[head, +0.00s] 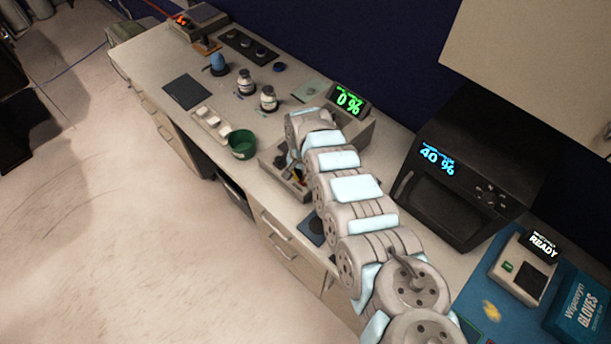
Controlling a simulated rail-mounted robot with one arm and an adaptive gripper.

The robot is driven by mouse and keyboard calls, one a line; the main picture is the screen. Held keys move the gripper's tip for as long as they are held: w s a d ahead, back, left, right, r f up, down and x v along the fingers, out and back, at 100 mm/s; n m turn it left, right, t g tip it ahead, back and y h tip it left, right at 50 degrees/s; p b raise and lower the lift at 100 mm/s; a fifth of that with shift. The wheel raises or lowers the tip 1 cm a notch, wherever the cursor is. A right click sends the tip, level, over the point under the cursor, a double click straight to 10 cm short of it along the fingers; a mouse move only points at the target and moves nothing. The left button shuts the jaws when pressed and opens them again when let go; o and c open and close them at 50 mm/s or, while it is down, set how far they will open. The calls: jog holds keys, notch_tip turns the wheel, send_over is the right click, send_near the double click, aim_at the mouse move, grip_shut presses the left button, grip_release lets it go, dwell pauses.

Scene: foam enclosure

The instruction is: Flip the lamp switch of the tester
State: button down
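I cannot tell for sure which device is the tester. A grey unit with a green "0 %" display (347,100) stands mid-bench, partly hidden behind my arm. A small pale unit (520,268) at the right has a "READY" display and a green button or switch (507,267). Another grey box (200,18) with an orange readout is at the far left end. No lamp switch can be made out clearly. My gripper (297,172) points down around the grey tray in front of the "0 %" unit. Its fingers are mostly hidden and too small to read.
A black oven-like device (466,172) showing "40 %" stands right of my arm. A blue gloves box (585,312) is at the right edge. A green cup (242,144), white-capped bottles (268,98) and a dark mat (184,91) stand left.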

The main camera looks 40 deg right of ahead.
jog(key=shift+r+p, duration=2.6)
jog(key=shift+p, duration=0.1)
jog(key=shift+f, duration=0.1)
